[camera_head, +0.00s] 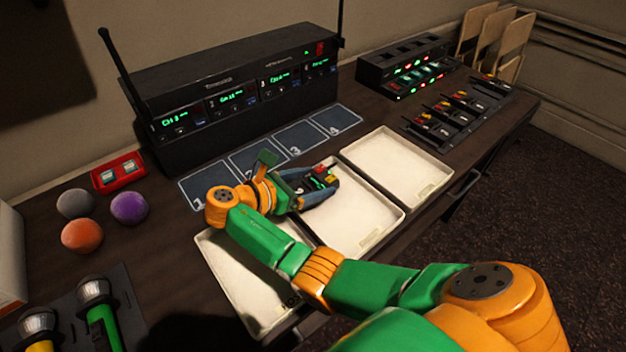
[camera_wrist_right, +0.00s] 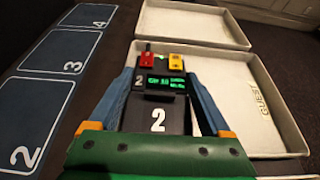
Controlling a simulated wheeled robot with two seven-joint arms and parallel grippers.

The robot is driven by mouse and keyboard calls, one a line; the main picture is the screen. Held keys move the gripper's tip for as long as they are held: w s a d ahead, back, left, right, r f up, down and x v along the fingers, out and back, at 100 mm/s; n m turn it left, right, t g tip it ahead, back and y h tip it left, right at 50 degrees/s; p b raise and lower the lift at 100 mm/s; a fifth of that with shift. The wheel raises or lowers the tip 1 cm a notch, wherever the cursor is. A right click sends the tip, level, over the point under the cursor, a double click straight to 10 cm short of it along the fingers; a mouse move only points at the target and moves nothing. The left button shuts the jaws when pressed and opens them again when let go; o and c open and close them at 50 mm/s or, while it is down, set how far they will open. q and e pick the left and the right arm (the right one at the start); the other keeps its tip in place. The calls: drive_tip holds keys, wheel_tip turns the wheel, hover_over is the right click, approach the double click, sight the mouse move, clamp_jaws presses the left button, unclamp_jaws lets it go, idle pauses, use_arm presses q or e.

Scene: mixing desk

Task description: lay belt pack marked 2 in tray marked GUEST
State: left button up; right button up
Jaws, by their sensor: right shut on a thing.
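My right gripper (camera_head: 330,184) is shut on belt pack 2 (camera_head: 318,178), a small black pack with a lit green display and red and yellow parts on top. In the right wrist view, belt pack 2 (camera_wrist_right: 158,105) shows a white 2 between the blue fingers of my right gripper (camera_wrist_right: 160,95). I cannot tell whether the pack touches the tray. My left gripper is out of view.
Another pale tray (camera_head: 400,165) lies to the right and one (camera_head: 232,270) to the left, partly under my arm. Numbered dark pads (camera_head: 335,120) lie behind the trays. A rack receiver (camera_head: 225,90) stands at the back. Several packs sit in a charger (camera_head: 445,125) at right.

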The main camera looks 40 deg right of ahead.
drive_tip(key=shift+f, duration=0.4)
idle(0.3)
drive_tip(key=o, duration=1.3)
drive_tip(key=shift+p+v, duration=0.45)
drive_tip(key=shift+v, duration=3.1)
drive_tip(key=shift+f, duration=0.1)
